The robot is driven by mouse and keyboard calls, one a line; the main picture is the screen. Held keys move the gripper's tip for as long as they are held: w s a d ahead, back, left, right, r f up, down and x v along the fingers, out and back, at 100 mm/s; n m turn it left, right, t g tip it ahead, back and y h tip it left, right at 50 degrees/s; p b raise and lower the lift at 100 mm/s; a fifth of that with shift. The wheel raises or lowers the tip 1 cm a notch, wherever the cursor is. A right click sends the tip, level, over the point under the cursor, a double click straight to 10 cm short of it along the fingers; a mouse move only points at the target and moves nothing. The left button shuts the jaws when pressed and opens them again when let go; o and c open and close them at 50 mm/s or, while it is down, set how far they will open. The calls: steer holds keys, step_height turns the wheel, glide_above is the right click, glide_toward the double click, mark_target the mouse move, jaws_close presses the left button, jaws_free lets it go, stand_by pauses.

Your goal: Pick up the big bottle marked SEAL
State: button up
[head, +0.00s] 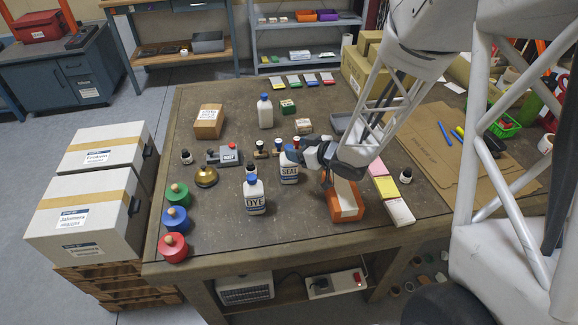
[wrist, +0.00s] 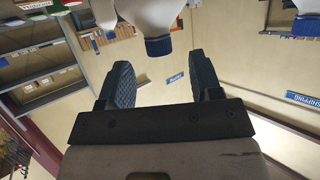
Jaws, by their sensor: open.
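The big white SEAL bottle (head: 289,172) stands upright on the workbench in the head view, with a dark blue band and its name on the label. My gripper (head: 308,160) is close at its right, partly hiding its top. The fingers are open with nothing seen between them. In the wrist view, which is upside down, my gripper (wrist: 163,82) is open toward a white bottle with a blue cap (wrist: 158,46). That bottle's label is out of frame, so I cannot tell which it is. The similar DYE bottle (head: 254,199) stands in front and left of the SEAL bottle.
Small dark-capped bottles (head: 261,150) stand behind the SEAL bottle. An orange-sided box (head: 344,203) is just right of it, below my gripper. A white bottle with a blue cap (head: 265,114) stands farther back.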

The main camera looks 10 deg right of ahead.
steer(key=shift+w+a+f, duration=0.2)
steer(key=shift+w+a, duration=0.05)
steer(key=shift+w, duration=0.05)
steer(key=shift+w+a, duration=0.1)
steer(key=shift+x, duration=2.5)
steer(key=shift+f, duration=0.1)
jaws_close()
